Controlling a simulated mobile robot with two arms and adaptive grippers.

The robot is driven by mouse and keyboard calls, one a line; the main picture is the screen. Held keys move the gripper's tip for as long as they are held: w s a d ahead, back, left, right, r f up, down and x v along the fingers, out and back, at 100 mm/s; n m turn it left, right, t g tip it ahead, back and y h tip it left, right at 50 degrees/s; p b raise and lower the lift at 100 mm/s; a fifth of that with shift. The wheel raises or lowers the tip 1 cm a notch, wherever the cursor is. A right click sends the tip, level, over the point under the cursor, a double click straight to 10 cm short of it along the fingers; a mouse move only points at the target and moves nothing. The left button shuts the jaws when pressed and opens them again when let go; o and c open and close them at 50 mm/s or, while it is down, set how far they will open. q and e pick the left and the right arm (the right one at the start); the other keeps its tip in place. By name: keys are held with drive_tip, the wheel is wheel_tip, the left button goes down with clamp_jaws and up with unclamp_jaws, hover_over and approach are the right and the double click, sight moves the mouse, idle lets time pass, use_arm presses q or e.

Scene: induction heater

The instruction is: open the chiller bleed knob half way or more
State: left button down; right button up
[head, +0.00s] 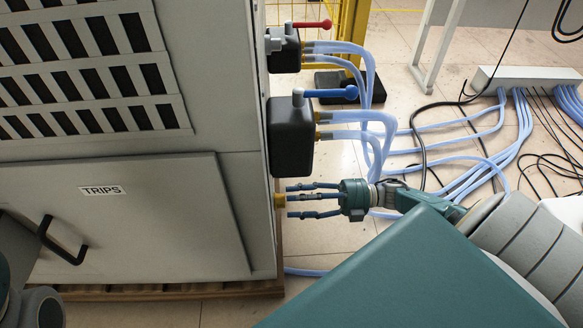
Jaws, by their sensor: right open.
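A small brass-yellow knob (279,201), which looks like the bleed knob, sticks out from the right side of the grey cabinet (225,135), low down below the blue-handled valve. My right gripper (290,200) comes in from the right and points left at the knob. Its dark fingers are spread open, with the tips right at the knob's outer end. I cannot tell whether they touch it or reach around it. The knob's turn position is too small to read. My left gripper is not in view.
Above the knob are a black block with a blue lever (330,93) and another with a red lever (308,24). Pale blue hoses (385,125) hang close above my right gripper. The cabinet has a "TRIPS" door (140,220) with a black handle.

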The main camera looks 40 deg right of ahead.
drive_tip(key=v, duration=1)
drive_tip(key=shift+d, duration=0.2)
